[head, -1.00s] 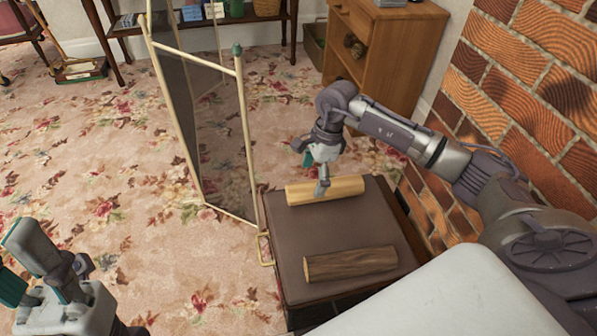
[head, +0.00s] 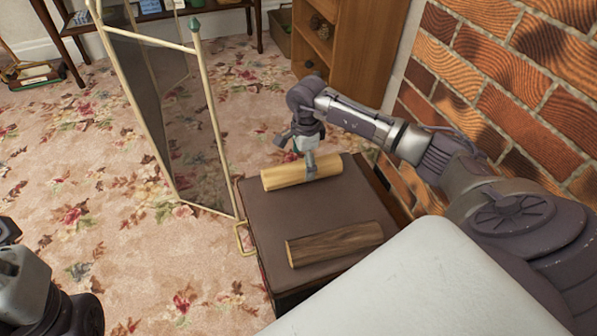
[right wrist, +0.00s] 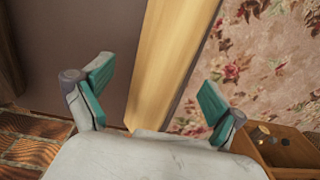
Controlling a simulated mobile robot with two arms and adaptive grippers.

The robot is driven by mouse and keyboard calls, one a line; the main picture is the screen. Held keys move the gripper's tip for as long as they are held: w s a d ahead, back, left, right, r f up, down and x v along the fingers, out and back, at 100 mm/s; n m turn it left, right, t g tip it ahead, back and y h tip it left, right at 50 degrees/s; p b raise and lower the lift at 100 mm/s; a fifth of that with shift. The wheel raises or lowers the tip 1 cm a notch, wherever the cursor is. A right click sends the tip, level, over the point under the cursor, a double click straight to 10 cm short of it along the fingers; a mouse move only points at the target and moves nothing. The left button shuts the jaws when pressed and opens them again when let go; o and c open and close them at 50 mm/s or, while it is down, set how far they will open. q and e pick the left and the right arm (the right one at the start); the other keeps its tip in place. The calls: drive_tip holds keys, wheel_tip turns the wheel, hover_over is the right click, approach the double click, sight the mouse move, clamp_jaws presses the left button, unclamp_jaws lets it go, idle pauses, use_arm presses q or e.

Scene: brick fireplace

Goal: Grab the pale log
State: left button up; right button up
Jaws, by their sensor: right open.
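The pale log (head: 283,177) lies on the brown top of a low box (head: 290,215), near its far edge. My right gripper (head: 309,163) is over the right part of the pale log with its fingers pointing down. In the right wrist view, the open fingers (right wrist: 157,88) stand apart with the pale log (right wrist: 178,45) running between them. I cannot tell whether either finger touches it. A darker log (head: 335,243) lies on the near part of the box, apart from the gripper. My left arm's end is cut off at the left edge, and its fingers do not show.
A glass-panelled fire screen (head: 165,110) with a cream frame stands left of the box. A brick wall (head: 500,95) rises on the right. A wooden cabinet (head: 350,45) stands behind. Open floral carpet (head: 130,240) lies on the left.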

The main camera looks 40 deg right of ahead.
sight(302, 164)
wheel_tip(302, 164, down, 4)
drive_tip(key=shift+w+r+b, duration=0.1)
drive_tip(key=shift+r+b, duration=0.1)
drive_tip(key=shift+b, duration=0.45)
drive_tip(key=shift+r, duration=0.1)
drive_tip(key=c, duration=1.6)
